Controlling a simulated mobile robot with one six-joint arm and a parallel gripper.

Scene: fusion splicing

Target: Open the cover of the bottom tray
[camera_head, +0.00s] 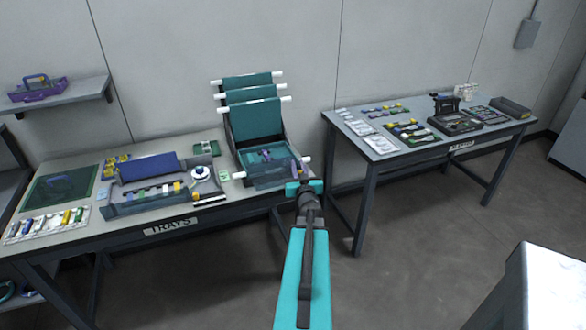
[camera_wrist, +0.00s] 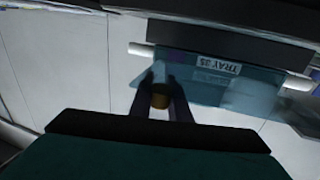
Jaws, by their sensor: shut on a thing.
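The tray stack (camera_head: 257,128) stands at the right end of the left table, with several teal trays tilted up at the back. The bottom tray (camera_head: 258,160) lies low at the front, with a see-through bluish cover (camera_head: 272,179) at its front edge. In the wrist view the cover (camera_wrist: 240,92) carries a label reading "TRAY" and a partly legible number. My gripper (camera_head: 298,170) is at the cover's front right side.
A grey organiser (camera_head: 150,200) with coloured pieces and a white reel (camera_head: 201,174) sit left of the stack. A second table (camera_head: 350,122) with a splicer (camera_head: 455,122) stands to the right. The floor between is clear. A white-topped block (camera_head: 545,285) is at lower right.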

